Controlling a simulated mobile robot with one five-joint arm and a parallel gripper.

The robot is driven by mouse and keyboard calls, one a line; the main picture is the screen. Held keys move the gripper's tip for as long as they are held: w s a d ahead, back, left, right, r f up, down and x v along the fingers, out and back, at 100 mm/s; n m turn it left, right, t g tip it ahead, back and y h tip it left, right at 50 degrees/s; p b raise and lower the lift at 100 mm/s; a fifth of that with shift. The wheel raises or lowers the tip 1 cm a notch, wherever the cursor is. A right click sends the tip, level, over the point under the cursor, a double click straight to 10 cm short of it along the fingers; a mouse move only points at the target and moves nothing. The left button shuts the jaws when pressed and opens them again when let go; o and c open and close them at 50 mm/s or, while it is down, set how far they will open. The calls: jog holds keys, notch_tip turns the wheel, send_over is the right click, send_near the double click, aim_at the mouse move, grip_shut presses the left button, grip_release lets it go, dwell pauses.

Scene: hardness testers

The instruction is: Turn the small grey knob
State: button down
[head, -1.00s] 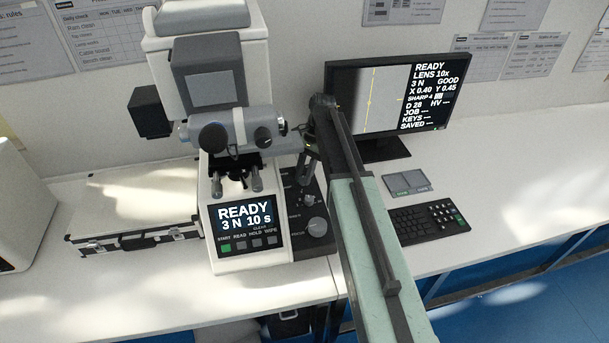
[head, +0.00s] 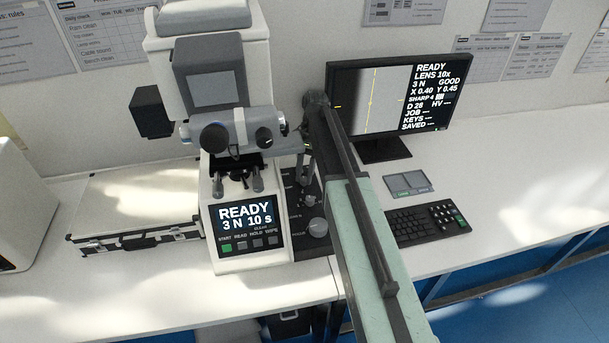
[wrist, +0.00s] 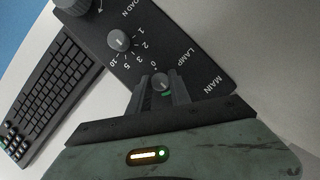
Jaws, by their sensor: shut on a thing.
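The small grey knob (wrist: 161,83) sits on the dark control panel near the LAMP label in the wrist view. My gripper (wrist: 161,90) is shut on it, with one dark finger on each side. A bit of green shows beside the knob. In the head view my gripper (head: 304,170) reaches down to the back of the dark panel (head: 322,246), right of the tester (head: 205,190). The knob is hidden there by my gripper and arm.
A grey knob with a numbered scale (wrist: 119,40) and a larger round knob (wrist: 72,5) are on the same panel. The monitor (head: 385,105), keyboard (head: 425,222) and a small grey pad (head: 409,185) stand right of my arm. A case (head: 135,205) lies left.

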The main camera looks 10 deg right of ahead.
jog(key=c, duration=1.2)
grip_release()
jog(key=shift+r, duration=0.1)
jog(key=p+v, duration=0.7)
jog(key=shift+w+d+r, duration=0.15)
jog(key=shift+w+r, duration=0.05)
jog(key=shift+w, duration=0.05)
jog(key=shift+r, duration=0.1)
